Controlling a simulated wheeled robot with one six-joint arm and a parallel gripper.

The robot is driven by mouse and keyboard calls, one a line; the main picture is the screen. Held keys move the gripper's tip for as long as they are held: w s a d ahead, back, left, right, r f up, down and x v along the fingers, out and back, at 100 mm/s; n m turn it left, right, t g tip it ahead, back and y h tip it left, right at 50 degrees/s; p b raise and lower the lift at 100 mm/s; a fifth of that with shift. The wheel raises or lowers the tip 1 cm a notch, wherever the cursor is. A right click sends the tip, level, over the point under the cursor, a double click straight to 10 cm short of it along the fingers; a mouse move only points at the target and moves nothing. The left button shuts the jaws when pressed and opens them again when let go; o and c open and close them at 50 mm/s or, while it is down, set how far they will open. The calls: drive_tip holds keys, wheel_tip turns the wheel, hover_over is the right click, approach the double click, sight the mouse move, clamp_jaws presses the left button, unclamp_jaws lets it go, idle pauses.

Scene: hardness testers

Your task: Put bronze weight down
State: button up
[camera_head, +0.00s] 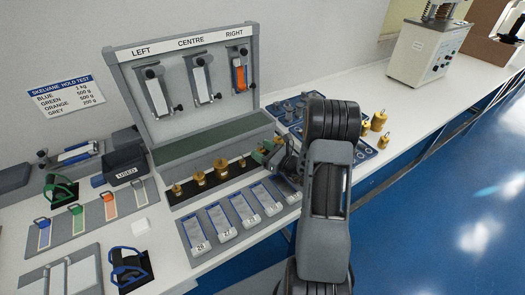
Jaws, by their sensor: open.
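Several bronze weights stand upright in a row on a black strip (211,190) in front of the tester. They include a small one (176,189), a larger one (200,177), another (221,166) and a small one (242,161) nearest my gripper. My gripper (276,161) is at the right end of this strip, low over the bench, partly hidden by my own arm. It is open, and I see no weight between its fingers. More bronze weights stand at the right on a blue mat, one of them beside my arm (364,128) and a taller one (379,121).
The grey tester (190,50) with left, centre and right stations stands behind the strip. Numbered trays (232,222) lie in front. A box marked USED (125,171) and coloured holders (76,215) are at left. My arm covers part of the blue mat.

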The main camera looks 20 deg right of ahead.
drive_tip(key=shift+d+r+p, duration=0.1)
drive_tip(key=shift+r+p, duration=0.2)
drive_tip(key=shift+r, duration=0.35)
drive_tip(key=b+v, duration=0.1)
drive_tip(key=v, duration=1)
drive_tip(key=shift+s+f+b, duration=0.15)
drive_tip(key=shift+f+b, duration=0.1)
drive_tip(key=shift+b, duration=0.15)
drive_tip(key=shift+s+a+r+n, duration=0.15)
drive_tip(key=shift+a+n, duration=0.1)
drive_tip(key=shift+n, duration=0.05)
drive_tip(key=a+n+g+y, duration=0.1)
drive_tip(key=a, duration=0.1)
drive_tip(key=a+r+n+g+y, duration=0.1)
drive_tip(key=a+n+g, duration=0.1)
drive_tip(key=a+r+n+g+y, duration=0.1)
drive_tip(key=a, duration=0.1)
drive_tip(key=shift+s+n+g, duration=0.3)
drive_tip(key=shift+s+n, duration=0.05)
drive_tip(key=shift+n, duration=0.05)
drive_tip(key=s+a+r+n+g+h, duration=0.3)
drive_tip(key=s+a+n+g+h, duration=0.2)
drive_tip(key=s+a+n+g, duration=0.85)
drive_tip(key=w+d+r+n+t+h, duration=0.2)
drive_tip(key=n+h, duration=0.5)
drive_tip(key=n, duration=0.4)
drive_tip(key=shift+w+d+r+t, duration=0.25)
drive_tip(key=shift+d+r+t, duration=0.75)
drive_tip(key=shift+t, duration=0.55)
